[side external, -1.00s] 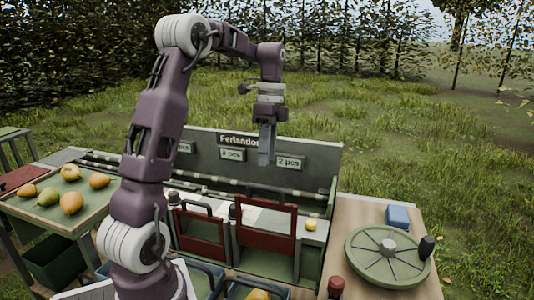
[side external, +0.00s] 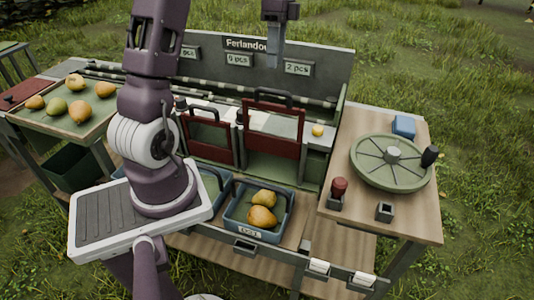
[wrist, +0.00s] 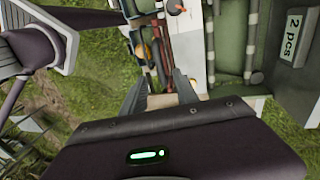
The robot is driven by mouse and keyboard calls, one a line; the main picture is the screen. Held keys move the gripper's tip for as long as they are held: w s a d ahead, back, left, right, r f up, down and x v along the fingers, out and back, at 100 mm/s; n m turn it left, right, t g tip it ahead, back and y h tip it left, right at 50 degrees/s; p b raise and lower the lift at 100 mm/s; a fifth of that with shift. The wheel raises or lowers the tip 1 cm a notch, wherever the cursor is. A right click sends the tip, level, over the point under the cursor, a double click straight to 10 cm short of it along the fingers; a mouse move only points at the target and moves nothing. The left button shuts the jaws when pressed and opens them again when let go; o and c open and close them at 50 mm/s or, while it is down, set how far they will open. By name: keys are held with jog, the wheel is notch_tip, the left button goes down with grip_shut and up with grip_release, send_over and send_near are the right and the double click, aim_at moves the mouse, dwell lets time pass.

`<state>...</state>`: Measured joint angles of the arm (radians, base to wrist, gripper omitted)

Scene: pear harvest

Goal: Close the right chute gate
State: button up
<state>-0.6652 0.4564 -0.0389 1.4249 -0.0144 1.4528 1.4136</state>
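The right chute gate (side external: 273,131) is a dark red panel with a black handle (side external: 273,97). It stands raised, with an open green gap below it. The left gate (side external: 208,141) is a similar red panel and sits lower. My gripper (side external: 272,66) is high above the gates, in front of the sign board and apart from the right gate's handle. In the wrist view my gripper (wrist: 160,93) has its two fingers spread with nothing held between them. The red gate frames show beyond the fingers there, partly hidden.
A blue crate (side external: 232,222) with pears sits below the right gate. A green wheel with a black knob (side external: 393,155), a red button (side external: 339,188) and a blue block (side external: 403,126) are on the right wooden table. A tray of pears (side external: 60,128) is at left. The sign board (side external: 335,80) stands behind.

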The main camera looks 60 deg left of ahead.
dwell(0.4)
jog(key=f, duration=0.2)
jog(key=s+f, duration=0.1)
jog(key=f, duration=0.4)
jog(key=shift+s+d, duration=0.2)
jog(key=shift+d, duration=0.15)
jog(key=shift+r, duration=0.1)
grip_shut()
dwell(0.9)
